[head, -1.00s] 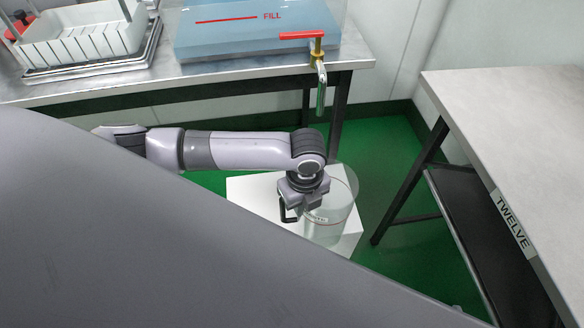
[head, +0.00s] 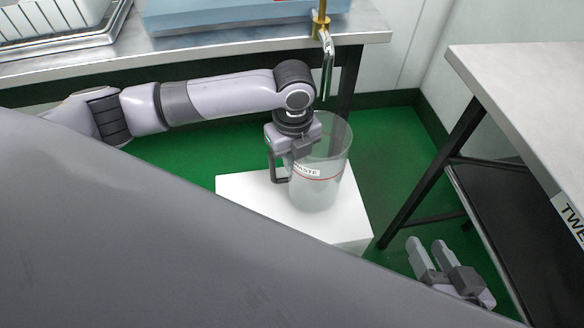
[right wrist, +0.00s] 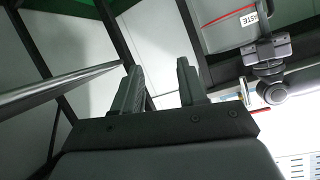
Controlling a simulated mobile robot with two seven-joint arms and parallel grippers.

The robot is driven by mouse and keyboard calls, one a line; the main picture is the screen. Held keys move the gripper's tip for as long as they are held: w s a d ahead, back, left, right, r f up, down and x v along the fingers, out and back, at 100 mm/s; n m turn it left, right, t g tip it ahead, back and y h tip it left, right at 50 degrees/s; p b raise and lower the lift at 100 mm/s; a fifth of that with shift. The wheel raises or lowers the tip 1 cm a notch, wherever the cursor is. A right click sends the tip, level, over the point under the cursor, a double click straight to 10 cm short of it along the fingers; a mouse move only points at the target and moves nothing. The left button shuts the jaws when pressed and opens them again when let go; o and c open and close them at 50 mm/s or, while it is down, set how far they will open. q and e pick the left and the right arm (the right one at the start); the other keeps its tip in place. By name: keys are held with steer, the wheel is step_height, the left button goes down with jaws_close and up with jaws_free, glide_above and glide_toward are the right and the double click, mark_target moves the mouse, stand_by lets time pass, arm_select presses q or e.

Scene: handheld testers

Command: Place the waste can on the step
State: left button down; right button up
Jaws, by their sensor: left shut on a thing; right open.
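The waste can (head: 325,172) is a clear upright cylinder with a WASTE label and a red line. In the head view it appears over the white step (head: 248,192) on the green floor. I cannot tell whether its base touches the step. My left gripper (head: 284,172) is shut on the can at its left side, and hides part of it. The can (right wrist: 226,32) and left gripper (right wrist: 266,50) also show in the right wrist view. My right gripper (head: 426,243) is open and empty, low at the lower right, apart from the can; its fingers fill the right wrist view's middle (right wrist: 160,75).
A metal bench (head: 190,45) with a blue tank (head: 225,12), a tap (head: 326,55) and a rack (head: 45,25) stands behind. A grey table (head: 530,80) with a dark lower shelf (head: 515,220) is on the right, close to my right gripper. Green floor lies between.

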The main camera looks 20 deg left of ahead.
arm_select(q)
step_height(320, 180, down, 3)
steer(key=b, duration=0.3)
steer(key=shift+r, duration=0.2)
arm_select(e)
steer(key=shift+a+f+t+y, duration=0.15)
steer(key=shift+f+t+y, duration=0.15)
steer(key=shift+f+y, duration=0.25)
steer(key=shift+r, duration=0.2)
arm_select(q)
steer(key=shift+f, duration=0.1)
arm_select(e)
steer(key=shift+r, duration=0.1)
arm_select(q)
steer(key=c, duration=1.3)
jaws_free()
steer(key=shift+o, duration=0.2)
arm_select(e)
steer(key=shift+f, duration=0.25)
